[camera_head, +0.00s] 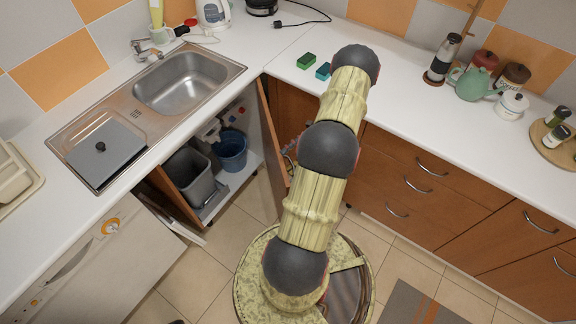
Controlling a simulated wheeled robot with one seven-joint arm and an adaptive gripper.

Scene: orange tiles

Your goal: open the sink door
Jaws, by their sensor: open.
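The sink (180,82) is set in the left counter, with a grey lid or board (105,152) on its drainer. The cabinet under it stands open. A brown door panel (273,135) stands out from the opening on its right side, at the corner by the drawers. Another brown panel (160,196) shows at the left of the opening. My arm rises in front of the corner, just right of the right panel, and bends over at the top. Whether anything touches the door is hidden too.
A grey bin (189,176) and a blue bucket (231,150) stand in the cabinet. Drawers (415,190) line the right. Tiled floor (185,285) is clear before the sink.

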